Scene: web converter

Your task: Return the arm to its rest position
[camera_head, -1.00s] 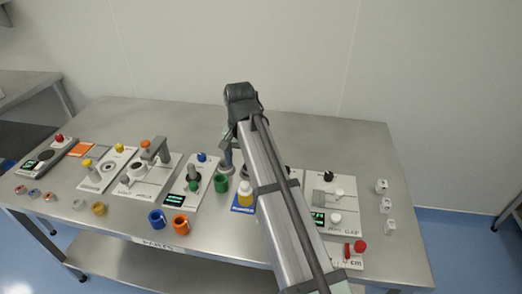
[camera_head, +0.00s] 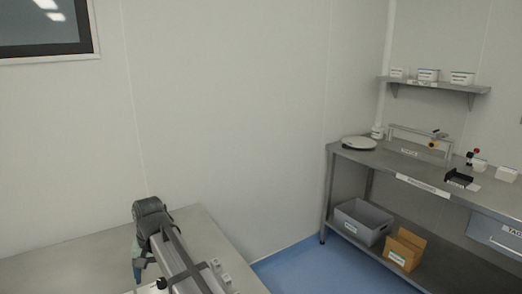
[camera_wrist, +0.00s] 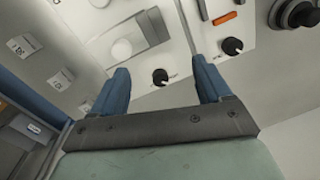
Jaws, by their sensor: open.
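My arm reaches over a steel table (camera_head: 60,262) at the lower left of the head view. Its upper joint and forearm show, but the fingers are not clear there. In the wrist view my gripper (camera_wrist: 162,88) is open, with two blue fingers spread apart and nothing between them. Beyond the fingertips are pale device panels (camera_wrist: 180,55) with black knobs (camera_wrist: 160,77). I cannot tell how high the fingers are above them.
Small white blocks (camera_head: 215,264) lie on the table just right of my arm. A second steel bench (camera_head: 440,195) stands at the right, with a grey bin (camera_head: 362,221) and a cardboard box (camera_head: 405,249) below. Blue floor (camera_head: 290,270) separates the tables.

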